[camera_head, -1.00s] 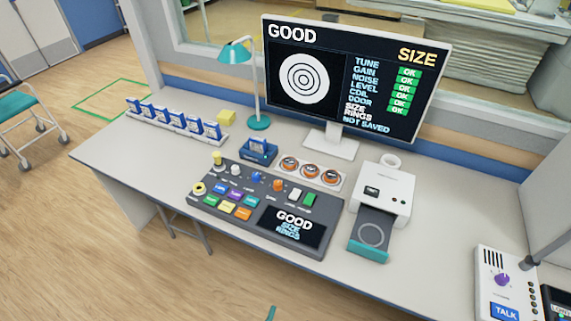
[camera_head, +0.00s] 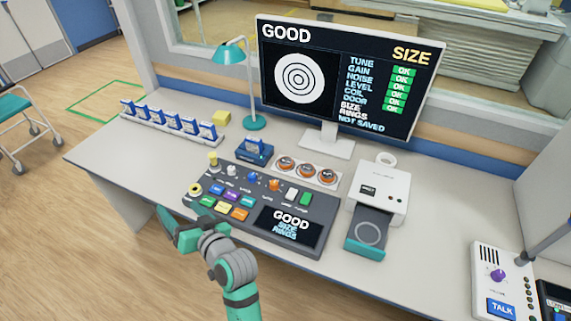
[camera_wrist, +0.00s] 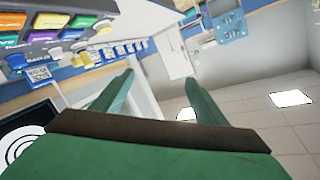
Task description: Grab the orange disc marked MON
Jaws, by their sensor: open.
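Three round orange-rimmed discs sit in a row on a white strip behind the console: a left disc (camera_head: 286,163), a middle disc (camera_head: 307,169) and a right disc (camera_head: 327,175). Their markings are too small to read, so I cannot tell which is MON. My gripper (camera_head: 170,230) is open and empty in front of the desk's front edge, left of and well apart from the discs. In the wrist view, nothing lies between the fingers of my gripper (camera_wrist: 160,86). I cannot make out the discs there.
The console (camera_head: 245,228) with knobs and buttons stands between my gripper and the discs. A monitor (camera_head: 345,75), teal lamp (camera_head: 252,123) and blue card holder (camera_head: 254,153) stand behind. A white device with an open drawer (camera_head: 368,236) is right of the discs.

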